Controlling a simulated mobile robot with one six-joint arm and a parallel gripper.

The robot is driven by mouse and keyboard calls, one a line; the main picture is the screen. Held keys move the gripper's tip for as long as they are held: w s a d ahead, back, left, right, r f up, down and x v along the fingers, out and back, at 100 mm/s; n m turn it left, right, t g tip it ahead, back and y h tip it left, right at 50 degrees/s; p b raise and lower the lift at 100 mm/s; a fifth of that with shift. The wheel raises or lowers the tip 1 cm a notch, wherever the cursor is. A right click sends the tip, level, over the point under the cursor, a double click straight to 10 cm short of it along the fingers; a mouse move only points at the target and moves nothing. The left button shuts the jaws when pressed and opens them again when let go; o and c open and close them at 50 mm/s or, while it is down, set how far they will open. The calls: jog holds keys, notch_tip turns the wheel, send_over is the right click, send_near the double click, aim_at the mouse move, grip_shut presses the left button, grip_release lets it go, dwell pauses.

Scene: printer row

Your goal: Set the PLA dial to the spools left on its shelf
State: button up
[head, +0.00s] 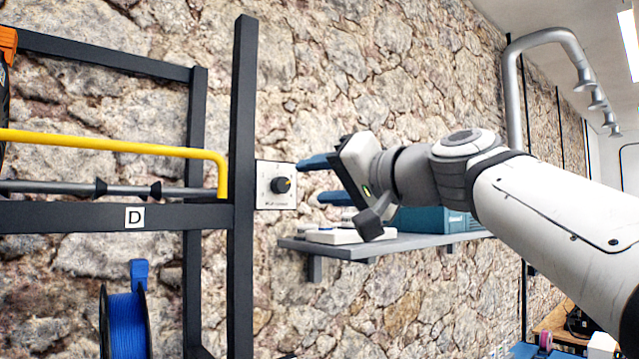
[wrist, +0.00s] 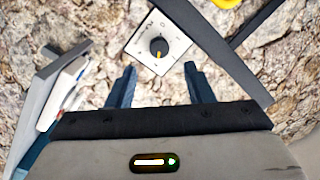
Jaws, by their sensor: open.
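The dial (head: 281,185) is a black knob with a yellow pointer mark on a white plate, fixed beside the dark rack post. In the wrist view the dial (wrist: 159,47) lies just beyond and between my fingertips. The marks around it are too small to read surely. My gripper (head: 318,180) is open and empty, its two blue fingers pointing at the dial from the right, apart from it. A shelf bar labelled D (head: 134,217) runs left of the post. A blue spool (head: 126,322) hangs below it. An orange item (head: 6,50) is cut off at the left edge.
A grey wall shelf (head: 375,246) with a white item (head: 340,236) and a teal box (head: 430,219) stands right of the dial, below my gripper. A yellow rail (head: 110,142) and the dark post (head: 241,120) border the dial's left side.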

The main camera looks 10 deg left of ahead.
aim_at(285, 186)
jog(key=p+x, duration=0.2)
jog(key=x, duration=0.5)
jog(key=shift+f+p, duration=0.1)
jog(key=shift+p, duration=0.25)
jog(key=shift+c, duration=0.5)
jog(key=c, duration=0.9)
